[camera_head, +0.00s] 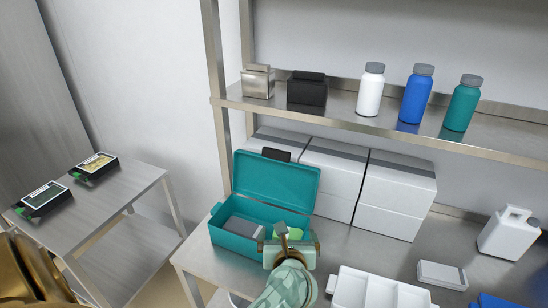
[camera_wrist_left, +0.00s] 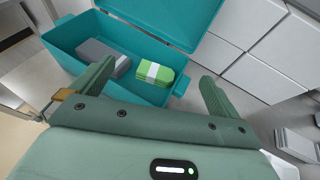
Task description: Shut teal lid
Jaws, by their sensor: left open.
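The teal box (camera_head: 232,240) stands on the steel table with its teal lid (camera_head: 276,180) raised and leaning back at the rear. Inside lie a grey block (camera_head: 243,227) and a green block with a white band, which shows clearly in the left wrist view (camera_wrist_left: 153,72). My left gripper (camera_head: 290,243) is open and empty at the box's near right side, its fingers pointing toward the box. It hides part of the box's front in the head view. The lid is partly cut off at the top of the left wrist view (camera_wrist_left: 175,20). My right gripper is not in view.
White cartons (camera_head: 335,170) stand close behind and right of the lid. A shelf (camera_head: 340,121) with bottles runs above. A white tray (camera_head: 335,290) and a white jug (camera_head: 508,232) are to the right. A side table (camera_head: 115,215) holds two packed trays at left.

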